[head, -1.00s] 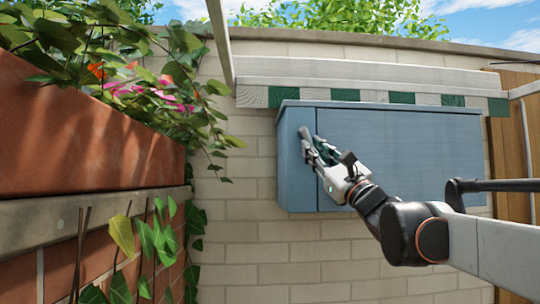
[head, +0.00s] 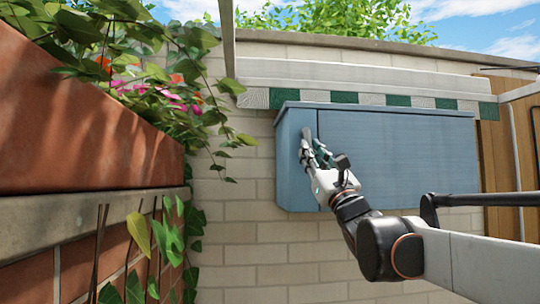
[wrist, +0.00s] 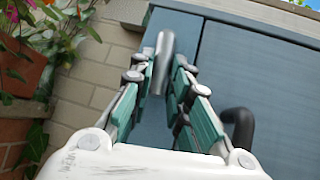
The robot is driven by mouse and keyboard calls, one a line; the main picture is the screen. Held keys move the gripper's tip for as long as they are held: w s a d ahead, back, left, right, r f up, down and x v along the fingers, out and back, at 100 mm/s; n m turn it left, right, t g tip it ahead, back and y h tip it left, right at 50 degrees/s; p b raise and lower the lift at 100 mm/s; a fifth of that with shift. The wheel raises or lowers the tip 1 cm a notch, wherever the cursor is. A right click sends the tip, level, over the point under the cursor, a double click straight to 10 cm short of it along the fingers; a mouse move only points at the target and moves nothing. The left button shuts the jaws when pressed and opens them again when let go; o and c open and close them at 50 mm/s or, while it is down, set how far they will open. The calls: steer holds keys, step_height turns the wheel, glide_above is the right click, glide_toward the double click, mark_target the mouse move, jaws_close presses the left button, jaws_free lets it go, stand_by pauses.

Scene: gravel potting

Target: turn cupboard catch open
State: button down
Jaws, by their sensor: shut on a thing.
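The blue-grey cupboard (head: 400,150) hangs on the brick wall, with a vertical seam near its left end. Its catch (wrist: 163,60) is a grey, rounded metal lever left of the seam, standing nearly in line with it. The catch's upper end also shows in the head view (head: 305,133). My gripper (head: 314,152) is at the cupboard's left part, shut on the catch. In the wrist view its green-padded fingers (wrist: 160,80) lie on both sides of the lever. The catch's lower part is hidden between the fingers.
A black curved handle (wrist: 240,125) is on the cupboard door, right of my fingers. A terracotta planter (head: 80,130) with trailing leaves and flowers stands close at left. A green-and-white strip (head: 345,97) runs above the cupboard. Bare brick wall (head: 250,235) lies below.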

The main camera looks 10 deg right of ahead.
steer(key=c, duration=1.5)
jaws_free()
steer(key=shift+r, duration=0.1)
step_height(320, 180, up, 10)
steer(key=shift+f, duration=0.1)
